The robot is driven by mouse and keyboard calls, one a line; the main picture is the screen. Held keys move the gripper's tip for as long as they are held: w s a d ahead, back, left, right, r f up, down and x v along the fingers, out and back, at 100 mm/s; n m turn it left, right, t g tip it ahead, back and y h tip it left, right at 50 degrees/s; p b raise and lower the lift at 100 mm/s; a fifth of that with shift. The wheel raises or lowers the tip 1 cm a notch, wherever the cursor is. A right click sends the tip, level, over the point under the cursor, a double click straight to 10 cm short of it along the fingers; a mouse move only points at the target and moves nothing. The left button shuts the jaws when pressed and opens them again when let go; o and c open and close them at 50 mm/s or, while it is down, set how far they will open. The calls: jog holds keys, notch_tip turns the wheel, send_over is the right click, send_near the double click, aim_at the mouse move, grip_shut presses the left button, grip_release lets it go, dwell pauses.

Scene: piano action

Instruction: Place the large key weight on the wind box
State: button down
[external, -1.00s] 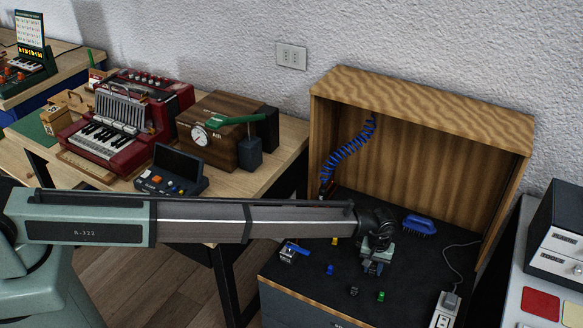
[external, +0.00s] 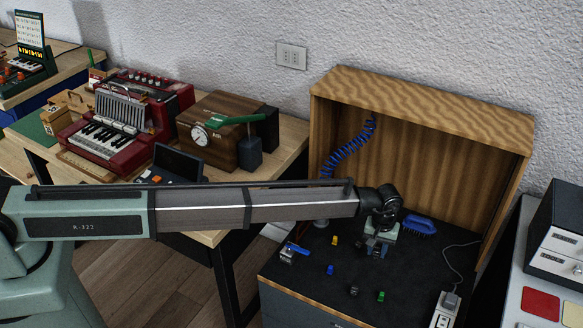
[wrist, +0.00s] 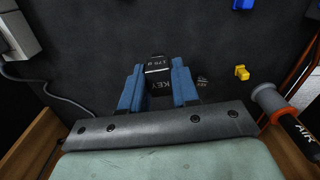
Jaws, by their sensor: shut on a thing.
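My gripper (external: 378,250) is over the dark floor of the open wooden booth. In the wrist view its blue fingers (wrist: 158,92) are shut on a black key weight (wrist: 159,70) with white lettering that includes "KEY". The weight's lower part is hidden between the fingers; its height above the floor is hard to judge. A small dark patch with similar lettering (wrist: 202,79) lies beside the fingers and seems to be another weight. The brown wooden box with a round gauge (external: 222,112), seemingly the wind box, stands on the table to the left, away from my gripper.
Small yellow (external: 335,240), blue (external: 330,270), green (external: 380,297) and dark (external: 354,291) pieces lie on the booth floor. The booth's wooden side wall (external: 313,150) and a coiled blue hose (external: 350,150) stand toward the table.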

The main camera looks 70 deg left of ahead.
notch_tip(320, 180, up, 46)
jog(key=s+a+n, duration=0.2)
jog(key=s+a, duration=0.1)
jog(key=a, duration=0.5)
jog(key=s+a+n, duration=0.2)
jog(key=a, duration=0.7)
jog(key=n, duration=1.2)
send_over(218, 97)
notch_tip(218, 97, down, 4)
jog(key=shift+s+d+f, duration=0.1)
jog(key=shift+d+f, duration=0.05)
jog(key=shift+f, duration=5.6)
jog(key=shift+f, duration=0.1)
